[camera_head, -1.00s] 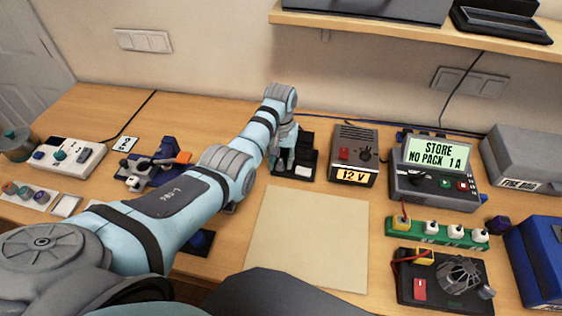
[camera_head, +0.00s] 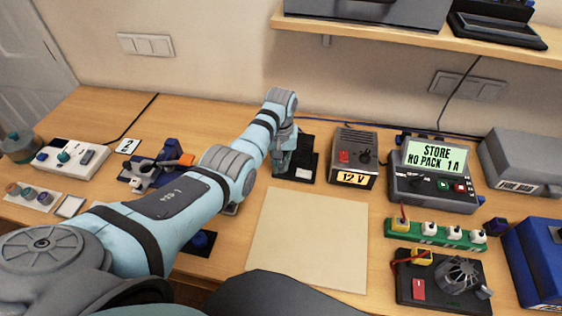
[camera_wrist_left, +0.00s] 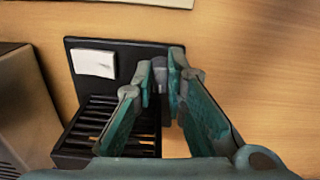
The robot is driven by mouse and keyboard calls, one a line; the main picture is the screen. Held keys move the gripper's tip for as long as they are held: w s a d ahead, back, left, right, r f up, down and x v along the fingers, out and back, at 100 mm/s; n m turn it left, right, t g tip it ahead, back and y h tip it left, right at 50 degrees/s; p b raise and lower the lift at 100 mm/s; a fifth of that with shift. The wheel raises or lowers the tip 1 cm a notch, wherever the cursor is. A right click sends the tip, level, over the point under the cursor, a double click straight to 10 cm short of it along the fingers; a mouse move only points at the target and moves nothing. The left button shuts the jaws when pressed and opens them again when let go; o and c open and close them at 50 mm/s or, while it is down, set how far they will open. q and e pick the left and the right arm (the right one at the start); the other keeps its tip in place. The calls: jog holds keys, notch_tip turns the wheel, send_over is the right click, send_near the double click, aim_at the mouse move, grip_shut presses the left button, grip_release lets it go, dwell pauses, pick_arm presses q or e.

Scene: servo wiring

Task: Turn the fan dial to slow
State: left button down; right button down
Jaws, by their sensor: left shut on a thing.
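The black slatted unit (camera_head: 308,142) stands at the back middle of the bench, with a white plate on its base. In the left wrist view its dark slats (camera_wrist_left: 92,115) and the white plate (camera_wrist_left: 92,63) show clearly. My left gripper (camera_wrist_left: 166,80) points down at the unit's base, right of the white plate. Its teal fingers are closed on a small grey dial (camera_wrist_left: 158,66), mostly hidden between the fingertips. I cannot read any mark or setting on this dial. In the head view the arm and fingers cover part of the unit. My right gripper is out of view.
The 12 V supply (camera_head: 354,155) stands close to the right of the unit. Further right are a charger with a lit screen (camera_head: 435,170) and a green socket strip (camera_head: 435,234). A bare beige mat (camera_head: 308,240) lies in front. A shelf (camera_head: 400,35) overhangs the back right.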

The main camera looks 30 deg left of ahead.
pick_arm(q)
jog(key=shift+r+n+p, duration=0.15)
jog(key=shift+n+p, duration=0.4)
jog(key=shift+n, duration=0.65)
jog(key=n, duration=0.2)
jog(key=shift+w+n+p, duration=0.15)
jog(key=shift+n+p, duration=0.15)
jog(key=shift+p, duration=0.1)
jog(key=n, duration=0.5)
jog(key=shift+w+d+n, duration=0.1)
jog(key=shift+w+n, duration=0.05)
jog(key=shift+n, duration=0.25)
jog(key=c, duration=1.6)
grip_release()
jog(key=shift+c, duration=0.2)
jog(key=shift+o, duration=0.2)
jog(key=shift+f, duration=0.2)
jog(key=shift+r, duration=0.1)
